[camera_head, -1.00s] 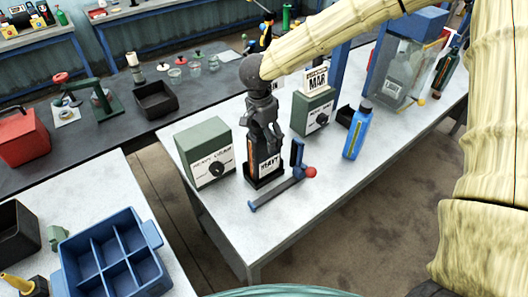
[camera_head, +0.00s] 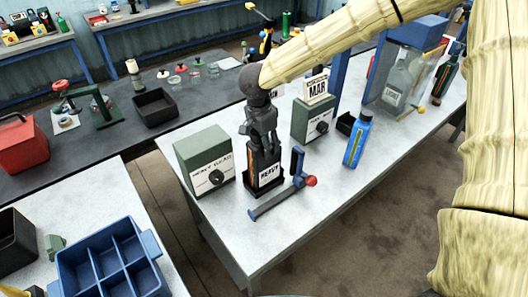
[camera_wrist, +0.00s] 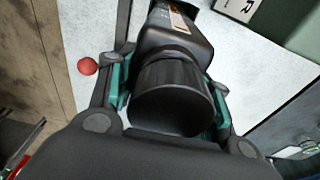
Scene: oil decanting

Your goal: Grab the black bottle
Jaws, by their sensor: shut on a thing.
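The black bottle (camera_head: 264,177) with a white "HEAVY" label stands upright on the grey table, beside a green box. My gripper (camera_head: 264,145) comes down on it from above and is shut around its top. In the wrist view, the round black cap of the black bottle (camera_wrist: 172,95) sits between the two fingers of my gripper (camera_wrist: 170,92), with teal pads on both sides. The bottle's lower part is partly hidden in the wrist view.
A green box with a dial (camera_head: 205,160) stands close left of the bottle. A blue lever with a red knob (camera_head: 280,197) is just in front and right. A second green box (camera_head: 313,120) and a blue bottle (camera_head: 357,142) stand further right.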

